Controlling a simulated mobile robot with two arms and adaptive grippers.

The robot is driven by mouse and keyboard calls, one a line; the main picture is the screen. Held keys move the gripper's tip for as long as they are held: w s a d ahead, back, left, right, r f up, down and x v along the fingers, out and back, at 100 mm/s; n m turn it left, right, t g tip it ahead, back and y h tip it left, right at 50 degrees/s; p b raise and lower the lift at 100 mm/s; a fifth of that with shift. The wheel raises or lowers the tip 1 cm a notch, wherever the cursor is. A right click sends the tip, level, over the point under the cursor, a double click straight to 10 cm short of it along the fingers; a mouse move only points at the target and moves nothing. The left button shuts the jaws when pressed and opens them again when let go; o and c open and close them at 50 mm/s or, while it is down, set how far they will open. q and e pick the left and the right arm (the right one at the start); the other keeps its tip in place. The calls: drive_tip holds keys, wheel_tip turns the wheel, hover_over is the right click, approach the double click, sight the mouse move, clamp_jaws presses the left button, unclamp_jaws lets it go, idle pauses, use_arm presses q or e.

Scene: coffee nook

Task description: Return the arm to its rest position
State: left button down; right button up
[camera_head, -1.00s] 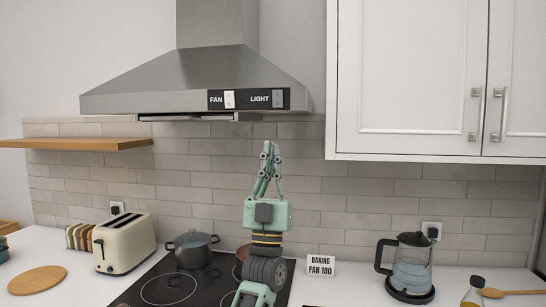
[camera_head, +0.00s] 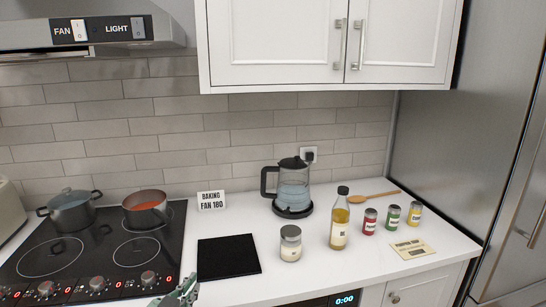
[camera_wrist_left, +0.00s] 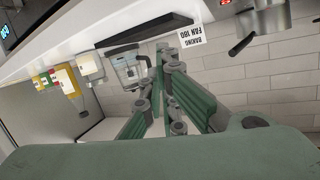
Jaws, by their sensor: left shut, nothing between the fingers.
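My left gripper (camera_head: 182,291) shows only as a green and grey tip at the bottom edge of the head view, in front of the hob's front right corner. Most of my left arm is out of that view. In the left wrist view its green fingers (camera_wrist_left: 165,60) come together at the tips. It is shut and empty. My right gripper is not in view.
The hob (camera_head: 96,258) carries a grey pot (camera_head: 72,213) and a pan with red contents (camera_head: 147,212). On the counter stand a kettle (camera_head: 293,190), a jar (camera_head: 290,243), an oil bottle (camera_head: 339,222) and small tins. A black mat (camera_head: 228,258) lies left of the jar.

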use_arm(q)
drive_tip(key=s+f+g+y, duration=0.1)
drive_tip(key=s+f+g, duration=0.4)
drive_tip(key=s, duration=0.6)
drive_tip(key=s+a+f+n+g, duration=0.1)
drive_tip(key=s+f+g, duration=0.2)
drive_tip(key=s+f, duration=0.55)
drive_tip(key=s+f+g+y, duration=0.1)
drive_tip(key=s+f+g, duration=0.3)
drive_tip(key=s, duration=1)
wheel_tip(320, 180, down, 25)
drive_tip(key=s+a+f+g, duration=0.2)
drive_tip(key=s+a+f, duration=0.1)
drive_tip(key=s+f, duration=1.4)
drive_tip(key=shift+s, duration=0.6)
drive_tip(key=shift+r, duration=0.1)
